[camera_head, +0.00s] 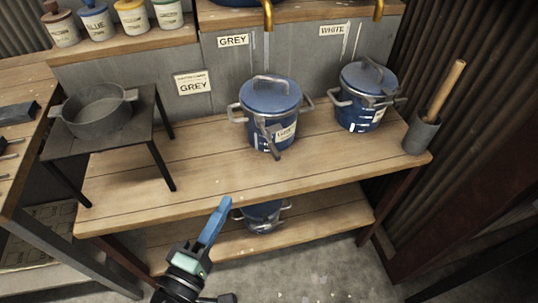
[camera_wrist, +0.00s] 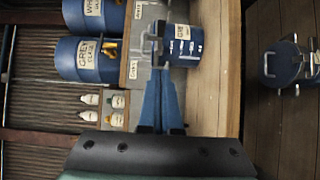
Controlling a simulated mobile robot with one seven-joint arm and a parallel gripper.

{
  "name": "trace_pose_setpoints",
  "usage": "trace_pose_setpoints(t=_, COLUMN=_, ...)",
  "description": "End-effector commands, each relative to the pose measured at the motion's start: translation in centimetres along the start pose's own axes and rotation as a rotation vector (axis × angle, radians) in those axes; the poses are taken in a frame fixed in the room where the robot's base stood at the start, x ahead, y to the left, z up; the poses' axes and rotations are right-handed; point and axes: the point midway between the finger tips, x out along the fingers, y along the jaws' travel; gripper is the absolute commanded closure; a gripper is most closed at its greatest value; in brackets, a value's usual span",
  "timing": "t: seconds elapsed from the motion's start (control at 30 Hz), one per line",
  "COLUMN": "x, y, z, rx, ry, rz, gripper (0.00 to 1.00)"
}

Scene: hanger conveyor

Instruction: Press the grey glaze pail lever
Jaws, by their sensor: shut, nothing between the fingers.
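The blue lidded pail (camera_head: 268,108) stands upright on the wooden bench below a GREY sign (camera_head: 233,41). A grey lever (camera_head: 268,140) hangs down its front, beside a label too small to read. My gripper (camera_head: 227,203) has its blue fingers together and empty, in front of the bench's front edge and below the lever, apart from it. In the wrist view, turned sideways, the fingers (camera_wrist: 158,78) point toward a blue pail (camera_wrist: 186,45) and partly cover it. I cannot tell the exact gap to its lever there.
A second blue pail (camera_head: 366,97) stands right of it under a WHITE sign (camera_head: 332,30). A grey holder (camera_head: 421,132) with a wooden handle is at the right end. A grey pot (camera_head: 97,108) sits on a dark stand (camera_head: 152,120) at left. Another pail (camera_head: 263,216) is on the lower shelf.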

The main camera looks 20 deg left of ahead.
Motion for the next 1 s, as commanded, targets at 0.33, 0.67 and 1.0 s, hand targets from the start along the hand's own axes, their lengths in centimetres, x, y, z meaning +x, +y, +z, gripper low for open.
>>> trace_pose_setpoints(t=0.33, x=-0.3, y=-0.1, z=-0.1, rx=-0.017, ry=0.005, rz=0.001, gripper=1.0)
trace_pose_setpoints(t=0.67, x=2.6, y=0.1, z=-0.1, rx=-0.016, ry=0.001, rz=0.004, gripper=1.0)
trace_pose_setpoints(t=1.0, x=9.8, y=0.1, z=-0.1, rx=-0.014, ry=0.002, rz=0.002, gripper=1.0)
